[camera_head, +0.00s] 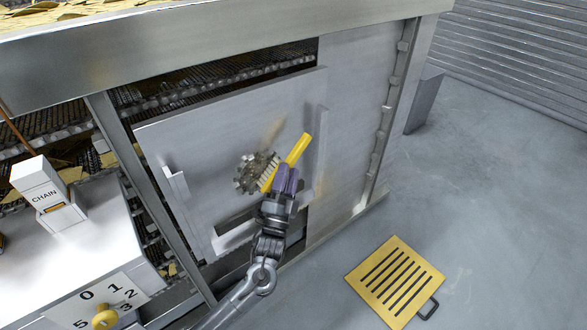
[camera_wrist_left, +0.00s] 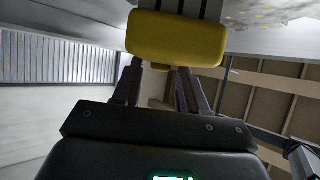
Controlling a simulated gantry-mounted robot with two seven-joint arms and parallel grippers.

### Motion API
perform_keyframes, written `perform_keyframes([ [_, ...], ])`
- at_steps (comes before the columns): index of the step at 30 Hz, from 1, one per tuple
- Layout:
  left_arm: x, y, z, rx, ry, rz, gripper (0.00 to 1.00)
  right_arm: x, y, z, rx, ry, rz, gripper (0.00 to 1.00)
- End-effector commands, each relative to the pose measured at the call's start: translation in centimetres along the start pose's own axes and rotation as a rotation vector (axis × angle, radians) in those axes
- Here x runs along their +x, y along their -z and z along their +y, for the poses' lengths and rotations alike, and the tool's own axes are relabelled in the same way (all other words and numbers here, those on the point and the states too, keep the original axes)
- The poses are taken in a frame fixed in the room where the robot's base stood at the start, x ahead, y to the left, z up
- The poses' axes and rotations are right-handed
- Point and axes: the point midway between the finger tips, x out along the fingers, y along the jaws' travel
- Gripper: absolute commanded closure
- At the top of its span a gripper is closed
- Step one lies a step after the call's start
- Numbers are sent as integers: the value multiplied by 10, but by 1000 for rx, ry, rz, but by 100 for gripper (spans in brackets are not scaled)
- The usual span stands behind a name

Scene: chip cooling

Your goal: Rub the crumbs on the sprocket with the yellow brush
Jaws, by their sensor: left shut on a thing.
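The grey toothed sprocket (camera_head: 252,174) is on the pale metal panel (camera_head: 215,140) in the middle of the head view. My left gripper (camera_head: 288,180) is shut on the yellow brush (camera_head: 299,150), which slants up to the right. The brush's pale bristles face the sprocket's right side; I cannot tell whether they touch it. The left wrist view shows the yellow brush (camera_wrist_left: 175,38) across my left fingertips (camera_wrist_left: 160,75). A speckled grey surface with orange-brown bits (camera_wrist_left: 270,12) shows at its top right. Crumbs on the sprocket are too small to make out in the head view. My right gripper is out of view.
A metal lip (camera_head: 320,150) stands right of the brush, and a bracket (camera_head: 176,195) is on the panel's left. A white box marked CHAIN (camera_head: 42,185) and a yellow knob (camera_head: 104,318) are at left. A slotted yellow floor grate (camera_head: 393,280) lies lower right on open floor.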

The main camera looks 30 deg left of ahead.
Motion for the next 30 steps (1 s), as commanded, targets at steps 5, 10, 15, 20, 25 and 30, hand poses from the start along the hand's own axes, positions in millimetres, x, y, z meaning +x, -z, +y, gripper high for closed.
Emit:
perform_keyframes([
  [5, -6, -3, -8, 1, 0, 0, 98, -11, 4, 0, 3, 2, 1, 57],
  [10, -10, -5, -11, 1, -1, 0, 98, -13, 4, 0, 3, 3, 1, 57],
  [15, -15, -8, -20, 1, -1, 1, 98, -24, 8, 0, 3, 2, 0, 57],
  [20, -23, -15, -28, 2, -1, 0, 98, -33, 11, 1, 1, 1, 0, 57],
  [25, -30, -19, -34, 2, 0, -1, 98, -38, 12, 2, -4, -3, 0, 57],
  [30, -32, -21, -37, 1, 1, -1, 98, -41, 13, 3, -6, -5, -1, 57],
])
